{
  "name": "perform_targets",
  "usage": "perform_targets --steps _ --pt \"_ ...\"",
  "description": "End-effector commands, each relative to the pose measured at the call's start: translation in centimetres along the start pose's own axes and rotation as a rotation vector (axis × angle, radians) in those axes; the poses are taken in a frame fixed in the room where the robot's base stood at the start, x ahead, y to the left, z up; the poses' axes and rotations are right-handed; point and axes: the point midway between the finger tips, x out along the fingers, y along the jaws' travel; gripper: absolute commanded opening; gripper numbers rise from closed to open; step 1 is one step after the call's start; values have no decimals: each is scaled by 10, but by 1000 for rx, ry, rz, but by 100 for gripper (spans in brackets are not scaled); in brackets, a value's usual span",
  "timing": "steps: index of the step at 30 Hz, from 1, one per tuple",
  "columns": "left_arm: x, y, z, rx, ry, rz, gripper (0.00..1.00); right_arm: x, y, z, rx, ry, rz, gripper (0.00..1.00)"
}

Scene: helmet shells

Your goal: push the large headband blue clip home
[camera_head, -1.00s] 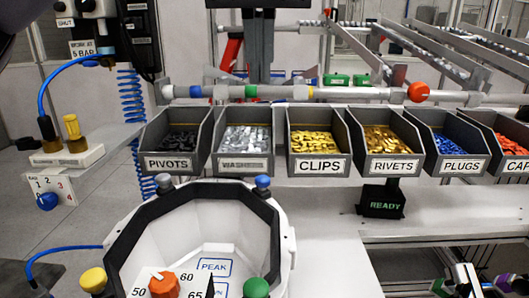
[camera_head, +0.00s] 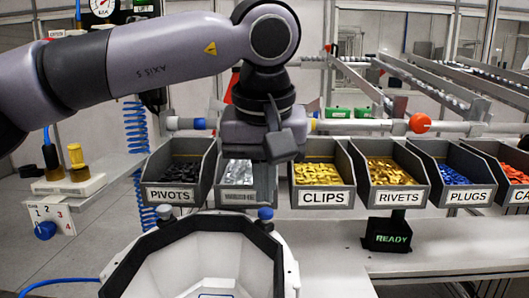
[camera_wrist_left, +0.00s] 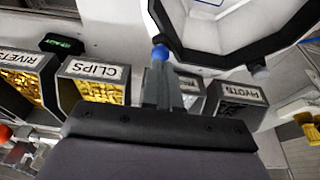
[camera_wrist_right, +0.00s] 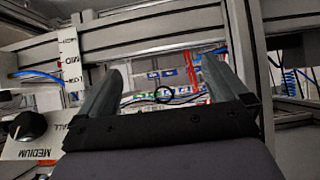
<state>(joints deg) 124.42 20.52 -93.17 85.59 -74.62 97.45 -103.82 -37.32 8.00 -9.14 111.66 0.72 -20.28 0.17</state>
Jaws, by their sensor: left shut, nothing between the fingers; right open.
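The white helmet shell with its black headband (camera_head: 262,240) stands at the bottom of the head view. The blue clip (camera_head: 265,213) sits on its far right corner; the grey clip (camera_head: 164,211) sits on its far left corner. My left gripper (camera_head: 264,203) is shut and empty, pointing down just above the blue clip. In the left wrist view the closed fingertips (camera_wrist_left: 160,70) are right at the blue clip (camera_wrist_left: 160,53); I cannot tell if they touch. My right gripper (camera_wrist_right: 160,75) is open and empty, seen only in its own wrist view, away from the shell.
A row of bins stands behind the shell: pivots (camera_head: 174,195), clips (camera_head: 323,198), rivets (camera_head: 397,200) and plugs (camera_head: 470,197). My left arm hides part of the washers bin. A READY display (camera_head: 389,234) stands right of the shell. A MEDIUM knob (camera_wrist_right: 28,125) is near my right gripper.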

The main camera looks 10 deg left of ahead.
Motion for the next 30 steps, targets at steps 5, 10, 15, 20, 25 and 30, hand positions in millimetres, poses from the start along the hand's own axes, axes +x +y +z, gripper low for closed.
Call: perform_targets --steps 5,10,15,20,25,30 --pt "10 0 3 1 0 0 0 0 0 0 0 1 0 100" --pt "11 0 4 0 0 1 0 0 0 -1 0 2 0 100" --pt "11 0 4 0 0 1 0 1 0 -1 0 2 0 100" --pt "24 0 7 1 -3 0 0 4 0 3 0 2 1 100" --pt "35 0 11 2 -5 -3 0 5 0 5 -1 3 1 100" --pt "37 0 12 5 -11 -8 0 5 0 4 -1 3 1 100"
